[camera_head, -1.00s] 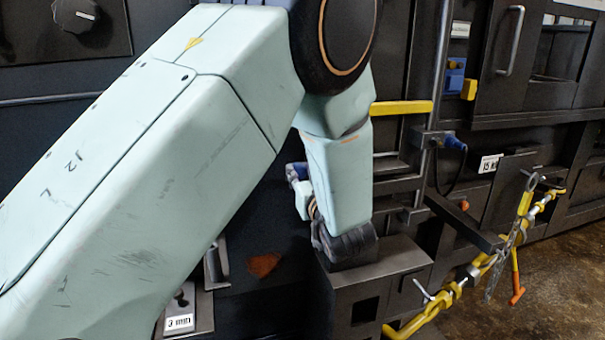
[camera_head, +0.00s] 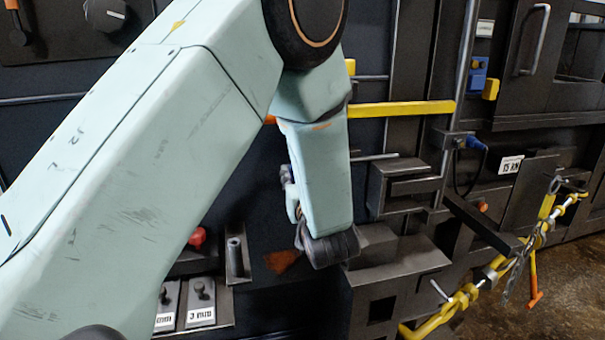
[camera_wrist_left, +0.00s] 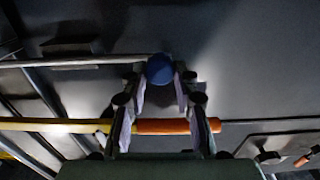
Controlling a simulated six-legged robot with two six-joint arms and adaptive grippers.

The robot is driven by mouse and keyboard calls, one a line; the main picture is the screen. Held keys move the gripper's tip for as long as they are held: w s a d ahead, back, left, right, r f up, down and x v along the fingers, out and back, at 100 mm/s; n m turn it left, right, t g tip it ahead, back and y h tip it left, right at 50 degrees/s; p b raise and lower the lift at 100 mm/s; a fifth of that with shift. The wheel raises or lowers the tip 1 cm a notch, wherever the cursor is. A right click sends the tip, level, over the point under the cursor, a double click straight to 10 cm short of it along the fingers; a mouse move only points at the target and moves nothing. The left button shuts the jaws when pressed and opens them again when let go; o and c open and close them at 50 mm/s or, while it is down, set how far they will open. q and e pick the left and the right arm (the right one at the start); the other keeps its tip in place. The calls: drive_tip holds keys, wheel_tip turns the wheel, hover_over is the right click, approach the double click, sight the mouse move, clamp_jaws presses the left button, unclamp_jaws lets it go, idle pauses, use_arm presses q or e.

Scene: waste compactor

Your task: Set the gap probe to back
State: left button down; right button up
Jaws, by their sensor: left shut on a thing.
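My left gripper (camera_wrist_left: 161,78) is shut on a blue ball-shaped knob (camera_wrist_left: 159,69) in the left wrist view, one finger on each side of it. A thin grey rod runs to the left from beside the knob. I cannot tell for certain that this knob belongs to the gap probe, and no label for it shows. In the head view my left arm comes in from the left and hides the knob and most of the gripper. My right gripper is not in view.
A yellow bar (camera_head: 400,108) crosses the dark panel; its orange end (camera_wrist_left: 176,127) shows below the fingertips. Labelled plates (camera_head: 200,303) and a red knob (camera_head: 197,237) sit low at left. A grey box (camera_head: 400,275) stands below my forearm; yellow clamps (camera_head: 450,308) are at right.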

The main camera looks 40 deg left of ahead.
use_arm(q)
drive_tip(key=shift+s+a, duration=0.1)
drive_tip(key=shift+a, duration=0.05)
drive_tip(key=c, duration=1.4)
unclamp_jaws()
drive_tip(key=shift+a, duration=0.1)
drive_tip(key=o, duration=0.4)
drive_tip(key=shift+a+f, duration=0.1)
drive_tip(key=shift+c, duration=0.2)
drive_tip(key=shift+d, duration=0.3)
